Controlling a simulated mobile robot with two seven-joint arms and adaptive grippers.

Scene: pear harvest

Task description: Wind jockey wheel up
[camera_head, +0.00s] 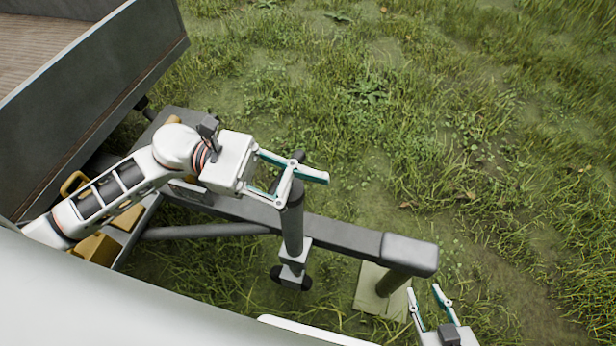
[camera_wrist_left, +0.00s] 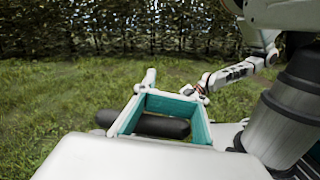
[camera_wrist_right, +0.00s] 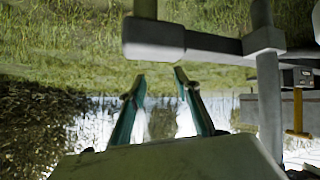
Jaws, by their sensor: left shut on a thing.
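The jockey wheel's dark upright tube (camera_head: 291,225) stands against the grey trailer drawbar (camera_head: 340,236), with a pale block and dark round parts low on it. My left gripper (camera_head: 302,172) is at the top of this tube, its fingers around the dark crank handle. In the left wrist view the dark handle (camera_wrist_left: 155,126) lies crosswise between the teal fingers. The fingers hide part of the crank in the head view. My right gripper (camera_head: 430,297) is open and empty, to the right of and below the drawbar's end. Its parted fingers also show in the right wrist view (camera_wrist_right: 158,85).
The coupling end of the drawbar (camera_head: 410,252) has a dark post (camera_head: 393,283) below it, over a pale flat pad (camera_head: 368,296). The grey trailer body (camera_head: 110,75) stands at upper left. Yellow blocks (camera_head: 95,248) lie near my left arm. Open grass lies beyond the drawbar.

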